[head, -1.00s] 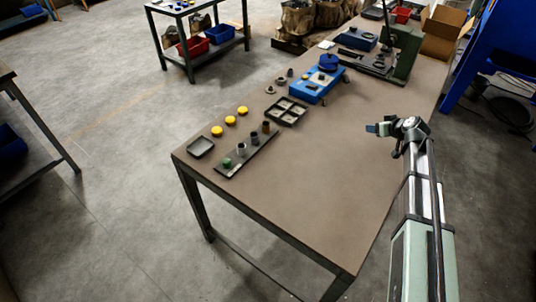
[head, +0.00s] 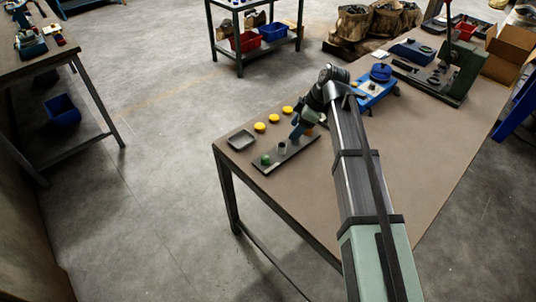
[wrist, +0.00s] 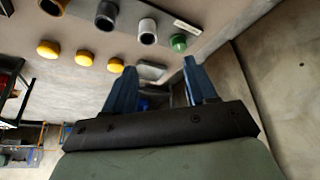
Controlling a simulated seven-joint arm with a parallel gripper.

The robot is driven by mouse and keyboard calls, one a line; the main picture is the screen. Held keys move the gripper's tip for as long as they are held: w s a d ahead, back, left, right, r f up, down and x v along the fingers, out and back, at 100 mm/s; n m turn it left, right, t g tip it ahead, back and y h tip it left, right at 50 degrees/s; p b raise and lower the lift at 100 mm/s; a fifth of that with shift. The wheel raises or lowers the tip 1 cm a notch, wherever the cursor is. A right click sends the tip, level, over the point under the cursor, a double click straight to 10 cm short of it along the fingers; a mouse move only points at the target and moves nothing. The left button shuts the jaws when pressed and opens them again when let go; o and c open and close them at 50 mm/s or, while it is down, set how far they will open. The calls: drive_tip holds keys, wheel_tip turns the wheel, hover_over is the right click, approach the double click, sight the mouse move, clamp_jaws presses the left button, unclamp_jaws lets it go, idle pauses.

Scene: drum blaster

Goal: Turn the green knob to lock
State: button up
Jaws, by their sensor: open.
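The green knob (head: 266,160) stands at the near left end of a dark strip (head: 272,168) on the table. A grey cylinder (head: 282,147) stands beside it on the strip. In the wrist view the green knob (wrist: 178,42) is at the end of a row with a light grey, a dark and a brown cylinder. My gripper (wrist: 165,80) is open, its two blue fingers apart with nothing held between them. In the head view my gripper (head: 297,132) hangs over the far part of the strip, to the right of the green knob and apart from it, hiding part of the row.
Yellow round pieces (head: 260,127) lie in a row behind the strip. A small dark tray (head: 241,139) sits at the table's left corner. A blue box (head: 376,90) and a green press (head: 450,70) stand farther back.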

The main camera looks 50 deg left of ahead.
sight(266, 157)
drive_tip(key=s+a+n, duration=0.1)
drive_tip(key=s, duration=0.3)
drive_tip(key=shift+g+h, duration=0.3)
drive_tip(key=shift+h, duration=0.1)
drive_tip(key=x, duration=1.2)
drive_tip(key=shift+s+a+f, duration=0.2)
drive_tip(key=shift+a, duration=0.15)
drive_tip(key=c, duration=1.1)
